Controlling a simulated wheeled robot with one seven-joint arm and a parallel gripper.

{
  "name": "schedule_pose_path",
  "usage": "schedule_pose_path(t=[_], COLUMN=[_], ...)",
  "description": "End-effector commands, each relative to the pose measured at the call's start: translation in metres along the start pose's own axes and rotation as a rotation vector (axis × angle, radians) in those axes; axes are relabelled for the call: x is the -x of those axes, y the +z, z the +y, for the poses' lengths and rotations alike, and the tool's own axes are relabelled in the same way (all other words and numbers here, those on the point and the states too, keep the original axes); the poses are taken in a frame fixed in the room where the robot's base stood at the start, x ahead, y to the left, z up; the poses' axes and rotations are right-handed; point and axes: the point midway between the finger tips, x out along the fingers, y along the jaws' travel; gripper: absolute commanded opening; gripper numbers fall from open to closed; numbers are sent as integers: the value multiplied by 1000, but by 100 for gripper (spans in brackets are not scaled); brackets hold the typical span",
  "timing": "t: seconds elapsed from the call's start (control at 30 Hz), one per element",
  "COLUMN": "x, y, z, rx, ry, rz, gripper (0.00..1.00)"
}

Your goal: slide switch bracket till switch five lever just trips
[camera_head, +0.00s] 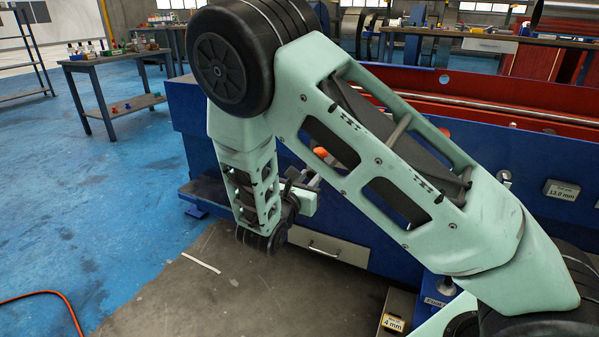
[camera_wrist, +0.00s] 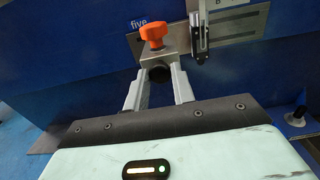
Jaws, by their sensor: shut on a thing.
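The switch bracket (camera_wrist: 158,57) is a grey block with an orange knob (camera_wrist: 155,31) on top, under the printed word "five" in the wrist view. My gripper (camera_wrist: 159,72) is shut on the bracket, one grey finger on each side. To the right, a slim upright metal and black part (camera_wrist: 201,30), perhaps the switch lever, stands apart from the knob. Whether the lever is tripped cannot be told. In the head view my arm hides most of the bracket; a bit of orange (camera_head: 320,152) shows behind it, and my gripper is largely hidden.
A metal strip (camera_wrist: 231,22) with a small mark runs along the blue machine face (camera_wrist: 70,50). A small knob on a plate (camera_wrist: 297,116) is at the right. In the head view, a box tagged 4 mm (camera_head: 394,322) sits low by the machine, and grey floor (camera_head: 250,300) is open.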

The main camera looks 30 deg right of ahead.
Motion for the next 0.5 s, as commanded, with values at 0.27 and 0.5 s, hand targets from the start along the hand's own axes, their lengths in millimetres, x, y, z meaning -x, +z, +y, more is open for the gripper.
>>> schedule_pose_path(t=[0.27, 0.5], x=[1, 1], y=[-1, -2], z=[-26, -26], rx=[5, 3], ry=[-1, -1], rz=[5, 6], gripper=[0, 0])
